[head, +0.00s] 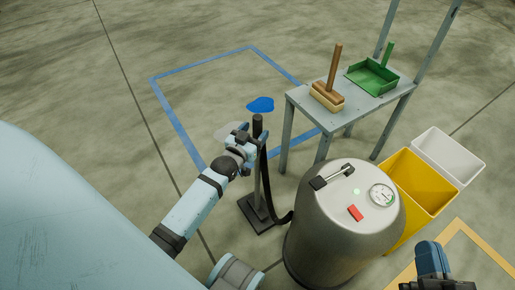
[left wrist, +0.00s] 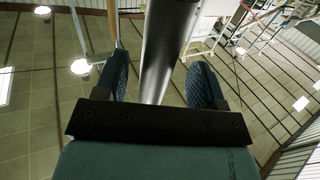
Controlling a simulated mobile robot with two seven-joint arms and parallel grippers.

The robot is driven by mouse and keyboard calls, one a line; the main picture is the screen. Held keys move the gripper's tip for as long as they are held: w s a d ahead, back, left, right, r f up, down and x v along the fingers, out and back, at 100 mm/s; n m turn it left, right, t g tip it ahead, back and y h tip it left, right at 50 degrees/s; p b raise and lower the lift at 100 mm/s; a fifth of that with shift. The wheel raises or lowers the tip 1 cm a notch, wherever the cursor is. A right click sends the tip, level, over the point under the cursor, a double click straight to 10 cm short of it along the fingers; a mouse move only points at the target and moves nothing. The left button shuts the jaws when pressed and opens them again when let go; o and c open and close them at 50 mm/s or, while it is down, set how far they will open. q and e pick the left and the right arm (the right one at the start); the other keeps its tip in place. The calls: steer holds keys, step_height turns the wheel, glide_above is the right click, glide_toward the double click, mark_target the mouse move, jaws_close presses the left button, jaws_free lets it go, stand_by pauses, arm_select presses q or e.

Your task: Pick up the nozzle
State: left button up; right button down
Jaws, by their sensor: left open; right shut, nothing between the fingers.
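The nozzle (head: 257,127) is a dark upright tube standing at a thin post with a flat black base (head: 256,214). A black hose (head: 276,205) joins it to a steel vacuum drum. My left gripper (head: 243,138) is at the nozzle's upper part, its fingers open. In the left wrist view the dark cylinder of the nozzle (left wrist: 166,45) runs between the two blue finger pads of my left gripper (left wrist: 160,82), with gaps at both sides. My right gripper (head: 432,262) is shut and empty at the lower right, apart from the nozzle.
The steel drum (head: 345,232) stands right of the post. A grey table (head: 347,110) holds a brush (head: 327,95) and a green dustpan (head: 373,77). Yellow (head: 408,190) and white (head: 445,156) bins stand at right.

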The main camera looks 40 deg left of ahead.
arm_select(q)
steer(key=w+b, duration=0.1)
steer(key=w, duration=0.2)
steer(key=shift+w, duration=0.3)
arm_select(e)
step_height(320, 180, down, 2)
steer(key=shift+a+f+g, duration=0.1)
steer(key=shift+f+g, duration=0.15)
steer(key=shift+g, duration=0.25)
arm_select(q)
steer(key=c, duration=1)
steer(key=shift+r, duration=0.15)
arm_select(e)
steer(key=shift+r, duration=0.1)
